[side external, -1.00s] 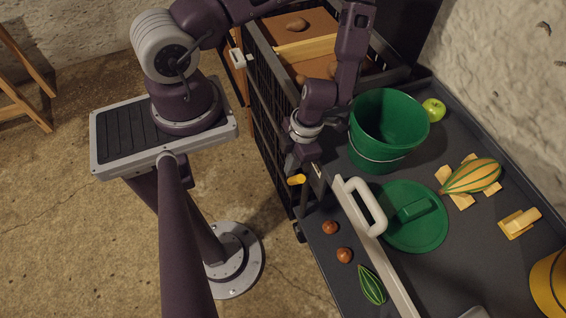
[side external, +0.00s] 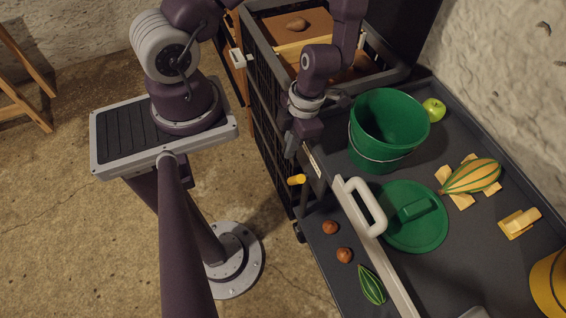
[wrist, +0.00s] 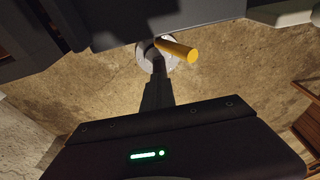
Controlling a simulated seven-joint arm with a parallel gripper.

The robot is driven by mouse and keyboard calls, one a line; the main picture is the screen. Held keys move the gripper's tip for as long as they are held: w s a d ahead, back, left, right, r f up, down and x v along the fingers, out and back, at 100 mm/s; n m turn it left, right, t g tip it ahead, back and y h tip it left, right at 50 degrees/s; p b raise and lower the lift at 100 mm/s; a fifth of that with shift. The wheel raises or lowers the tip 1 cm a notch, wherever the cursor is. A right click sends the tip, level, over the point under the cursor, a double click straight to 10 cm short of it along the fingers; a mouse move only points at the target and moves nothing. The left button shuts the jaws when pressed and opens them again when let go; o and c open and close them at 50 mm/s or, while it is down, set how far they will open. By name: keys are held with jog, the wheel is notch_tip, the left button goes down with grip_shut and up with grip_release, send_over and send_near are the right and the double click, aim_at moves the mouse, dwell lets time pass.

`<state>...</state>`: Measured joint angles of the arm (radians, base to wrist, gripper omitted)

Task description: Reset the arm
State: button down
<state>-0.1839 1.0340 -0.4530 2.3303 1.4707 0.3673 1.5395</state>
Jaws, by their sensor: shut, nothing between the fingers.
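My gripper (side external: 291,150) points down beside the near edge of the dark bench, at the corner of the black slatted crate. It is shut and empty. In the wrist view its closed fingers (wrist: 157,68) show as one narrow dark shape above the floor. A yellow peg (side external: 297,180) sticks out just below the gripper in the side view. In the wrist view the peg (wrist: 178,50) shows just beyond the fingertips, apart from them as far as I can tell.
A green bucket (side external: 382,135) stands right of my gripper, with a green lid (side external: 432,232) and a white handle (side external: 361,205) nearby. The black crate (side external: 262,85) holds brown trays. Striped squash (side external: 472,176), an apple (side external: 434,109) and brown round items (side external: 330,227) lie around.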

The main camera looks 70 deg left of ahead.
jog(key=shift+r, duration=0.1)
jog(key=w+a+r+n+t+y, duration=0.2)
jog(key=a+r+n, duration=0.2)
jog(key=r+n, duration=0.55)
jog(key=w+a+r+n+t+y, duration=0.2)
jog(key=w+a+r+n, duration=0.1)
jog(key=r+n, duration=0.7)
jog(key=s+d+r+n+t+h, duration=0.2)
jog(key=s+d+r+n, duration=0.1)
jog(key=r+n, duration=0.4)
jog(key=s+d+r+n+t+h, duration=0.1)
jog(key=s+d+r+n, duration=0.3)
jog(key=n, duration=0.5)
notch_tip(320, 180, up, 3)
jog(key=shift+s+r+t+h, duration=0.1)
jog(key=shift+s+t+h, duration=0.35)
jog(key=shift+s, duration=0.5)
